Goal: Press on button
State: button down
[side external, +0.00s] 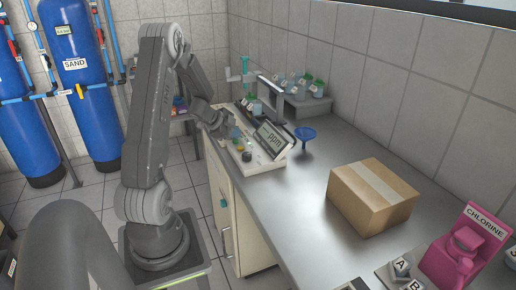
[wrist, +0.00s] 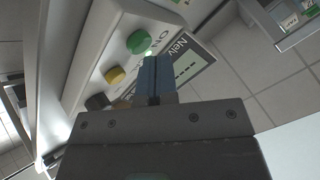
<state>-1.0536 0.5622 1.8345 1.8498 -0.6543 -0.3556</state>
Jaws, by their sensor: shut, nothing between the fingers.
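The control box (side external: 243,157) stands on the near left end of the grey counter. In the wrist view its face (wrist: 104,62) carries a green button (wrist: 138,41) marked ON, a yellow button (wrist: 115,76) and a dark button (wrist: 97,102). My gripper (wrist: 152,60) is shut and empty, its blue fingertips just below and right of the green button. I cannot tell whether they touch it. In the side view my gripper (side external: 226,133) is over the control box, and its fingertips are hard to make out.
A cardboard box (side external: 373,196) sits mid-counter. A pink chlorine container (side external: 463,254) is at front right. The counter between (side external: 302,187) is clear.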

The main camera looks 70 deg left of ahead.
aim_at(236, 141)
jog(key=shift+r, duration=0.35)
notch_tip(236, 141, up, 6)
dwell(0.7)
jog(key=w+d+r+n+t+y, duration=0.1)
jog(key=w+d+r+n+y, duration=0.2)
jog(key=d+r, duration=0.45)
jog(key=w+d+r+n+t+y, duration=0.1)
jog(key=w+d+r+n+y, duration=0.2)
jog(key=d+r, duration=0.45)
jog(key=s+d+f+g+h, duration=0.1)
jog(key=s+d+g+h, duration=0.1)
jog(key=s+d, duration=0.3)
jog(key=s+d+f+n+g+h, duration=0.1)
jog(key=s+d, duration=0.5)
jog(key=d, duration=0.6)
jog(key=s+d+f+g+h, duration=0.1)
jog(key=s+d+h, duration=0.3)
jog(key=d, duration=0.5)
jog(key=shift+s+d+f+n+g, duration=0.2)
jog(key=shift+s+n+g, duration=0.2)
jog(key=shift+s+g, duration=0.4)
